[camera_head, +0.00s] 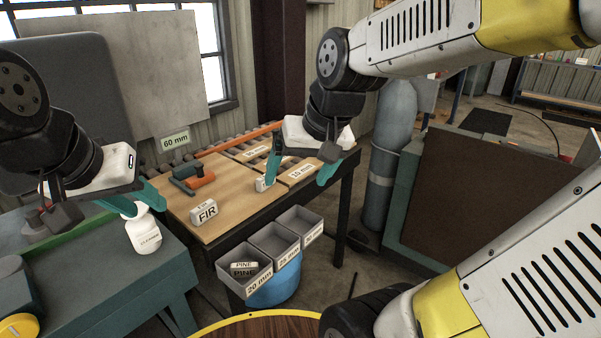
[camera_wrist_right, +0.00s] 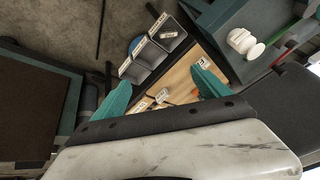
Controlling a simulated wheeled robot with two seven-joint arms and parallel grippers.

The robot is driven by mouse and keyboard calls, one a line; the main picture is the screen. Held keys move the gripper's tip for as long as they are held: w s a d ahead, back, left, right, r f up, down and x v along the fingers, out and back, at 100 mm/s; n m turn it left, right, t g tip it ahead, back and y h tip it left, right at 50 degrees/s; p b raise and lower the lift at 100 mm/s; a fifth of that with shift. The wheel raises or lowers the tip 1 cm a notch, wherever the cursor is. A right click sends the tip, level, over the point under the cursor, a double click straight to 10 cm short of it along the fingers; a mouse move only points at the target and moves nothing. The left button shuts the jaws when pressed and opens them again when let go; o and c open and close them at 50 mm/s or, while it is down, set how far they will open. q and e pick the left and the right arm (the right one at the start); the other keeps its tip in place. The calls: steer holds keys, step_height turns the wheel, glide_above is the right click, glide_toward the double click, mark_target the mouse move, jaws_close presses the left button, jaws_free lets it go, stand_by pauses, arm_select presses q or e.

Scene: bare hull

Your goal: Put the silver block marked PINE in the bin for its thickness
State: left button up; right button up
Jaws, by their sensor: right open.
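The silver block marked PINE (camera_head: 244,266) lies inside the bin labelled 20 mm (camera_head: 262,283), the nearest of the row of grey bins. It also shows in that bin in the right wrist view (camera_wrist_right: 168,35). My right gripper (camera_head: 300,178) is open and empty above the far part of the wooden table, with its teal fingers spread, apart from the PINE block. It also shows in its wrist view (camera_wrist_right: 160,92). My left gripper (camera_head: 130,203) is at the left above a white bottle; its finger gap is not clear.
A block marked FIR (camera_head: 204,213) and another small block (camera_head: 263,184) sit on the wooden table (camera_head: 235,215). An orange-handled clamp (camera_head: 193,179) lies behind. The white cleaner bottle (camera_head: 143,232) stands on a green bench. A 25 mm bin (camera_head: 272,238) adjoins the 20 mm bin.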

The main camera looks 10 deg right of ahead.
steer(key=shift+n+t, duration=0.3)
steer(key=shift+t, duration=0.4)
steer(key=s, duration=0.1)
steer(key=s+d+r, duration=0.1)
steer(key=s, duration=0.3)
steer(key=shift+s+d+r, duration=0.15)
steer(key=shift+d+r, duration=0.15)
steer(key=shift+r, duration=0.05)
